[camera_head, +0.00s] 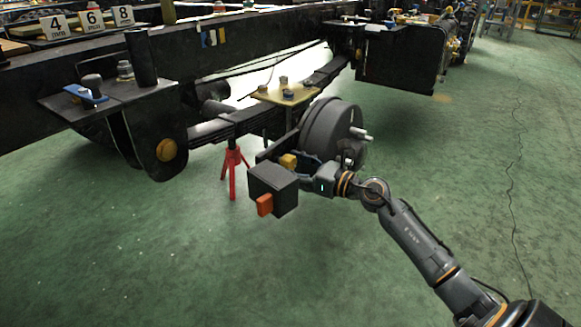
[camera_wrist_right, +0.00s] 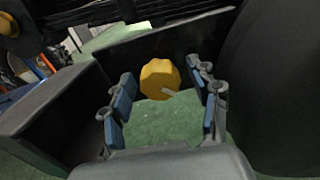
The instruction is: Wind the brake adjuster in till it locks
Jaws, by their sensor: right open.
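The brake adjuster shows as a yellow faceted knob (camera_head: 288,161) beside the dark brake drum (camera_head: 331,132). My left gripper is not in view.
A black box (camera_head: 273,188) with an orange block (camera_head: 265,205) stands just left of my right gripper. A red stand (camera_head: 233,170) is under the axle. The black chassis rail (camera_head: 220,50) runs behind. The green floor at right is clear.

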